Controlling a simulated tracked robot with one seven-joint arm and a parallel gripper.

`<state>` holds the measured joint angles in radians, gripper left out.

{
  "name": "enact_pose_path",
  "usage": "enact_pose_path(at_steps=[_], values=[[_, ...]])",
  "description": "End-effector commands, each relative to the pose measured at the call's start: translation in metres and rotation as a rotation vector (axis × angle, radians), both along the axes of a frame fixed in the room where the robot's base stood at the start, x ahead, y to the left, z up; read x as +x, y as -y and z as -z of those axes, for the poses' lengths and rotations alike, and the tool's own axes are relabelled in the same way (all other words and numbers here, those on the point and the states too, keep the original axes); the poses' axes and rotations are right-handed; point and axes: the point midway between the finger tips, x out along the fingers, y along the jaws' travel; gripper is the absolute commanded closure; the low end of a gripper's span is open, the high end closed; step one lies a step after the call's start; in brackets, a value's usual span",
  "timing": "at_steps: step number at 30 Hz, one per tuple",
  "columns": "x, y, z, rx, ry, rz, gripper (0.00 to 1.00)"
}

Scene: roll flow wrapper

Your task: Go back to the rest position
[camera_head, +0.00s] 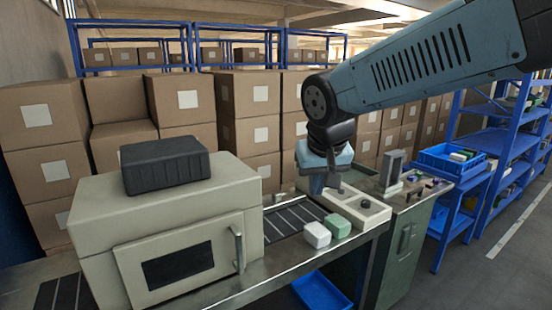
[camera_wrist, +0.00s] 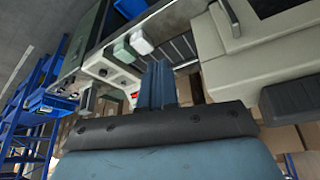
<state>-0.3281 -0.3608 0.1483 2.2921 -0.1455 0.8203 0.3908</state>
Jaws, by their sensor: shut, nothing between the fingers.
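My gripper (camera_head: 333,186) hangs at the end of my blue arm, above the back of the conveyor and beside the control panel. In the wrist view my gripper (camera_wrist: 158,66) shows as two blue fingers close together, with nothing between them. The wrapper machine (camera_head: 165,225) is a cream box with a dark window and a door handle, left of my gripper. A black ribbed block (camera_head: 165,163) lies on its top. The control panel (camera_head: 372,212), with a dark knob, is right of and below my gripper.
A white block (camera_head: 317,234) and a green block (camera_head: 337,226) sit at the conveyor (camera_head: 290,217) edge. A blue bin (camera_head: 321,291) is below. Stacked cartons (camera_head: 247,120) stand behind. A blue tray (camera_head: 450,160) and blue shelves (camera_head: 500,140) are at right. The right-hand floor is open.

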Motion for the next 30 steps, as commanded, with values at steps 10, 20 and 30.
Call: enact_pose_path(at_steps=[10, 20, 30], values=[[-0.063, 0.115, -0.008, 0.02, 0.042, 0.115, 1.0], [-0.105, 0.155, -0.001, 0.038, 0.068, 0.156, 1.0], [-0.107, 0.156, 0.0, 0.039, 0.068, 0.157, 1.0]])
